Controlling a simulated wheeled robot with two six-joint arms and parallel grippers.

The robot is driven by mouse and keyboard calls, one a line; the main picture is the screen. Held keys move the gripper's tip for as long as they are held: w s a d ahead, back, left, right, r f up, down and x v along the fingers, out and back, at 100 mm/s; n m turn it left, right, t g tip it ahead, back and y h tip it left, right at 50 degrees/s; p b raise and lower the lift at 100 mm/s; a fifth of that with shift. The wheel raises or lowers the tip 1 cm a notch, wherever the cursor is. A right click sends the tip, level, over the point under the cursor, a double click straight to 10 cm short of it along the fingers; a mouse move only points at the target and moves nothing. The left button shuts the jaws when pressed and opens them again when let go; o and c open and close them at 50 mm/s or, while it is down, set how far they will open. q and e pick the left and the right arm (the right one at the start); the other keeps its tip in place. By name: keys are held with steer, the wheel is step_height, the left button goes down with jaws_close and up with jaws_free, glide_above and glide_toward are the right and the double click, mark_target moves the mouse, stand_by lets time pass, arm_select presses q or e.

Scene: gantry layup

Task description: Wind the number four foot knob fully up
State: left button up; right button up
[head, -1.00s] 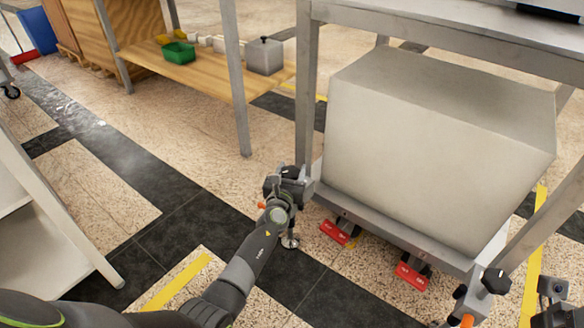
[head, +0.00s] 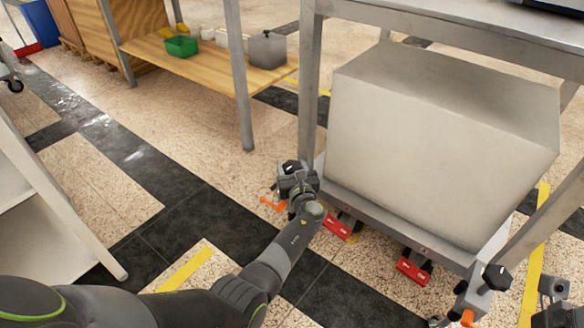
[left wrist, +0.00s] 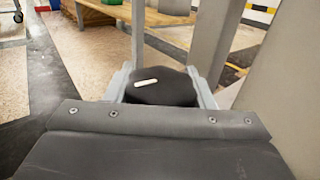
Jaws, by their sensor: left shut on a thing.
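The black foot knob (left wrist: 165,96) with a white mark on top sits between my grey fingers in the left wrist view. My left gripper (head: 292,172) is shut on it, beside the near left leg of the metal table. No number on the knob can be read. An orange lever (head: 272,204) shows just left of the gripper; the foot below is hidden by my arm. Another black knob (head: 496,278) stands at the lower right corner of the frame. A dark part in the bottom right corner may be my right gripper (head: 553,290); its fingers are unclear.
A large grey box-like body (head: 435,145) fills the space under the metal table (head: 450,35). A white shelf (head: 40,215) stands at left. A wooden bench (head: 185,60) is behind. The tiled floor between is free.

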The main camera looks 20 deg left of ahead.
arm_select(q)
steer(key=shift+a+r+n+y, duration=0.1)
steer(key=shift+n+y, duration=0.2)
steer(key=shift+y, duration=0.1)
steer(key=o, duration=1)
steer(key=shift+c, duration=0.2)
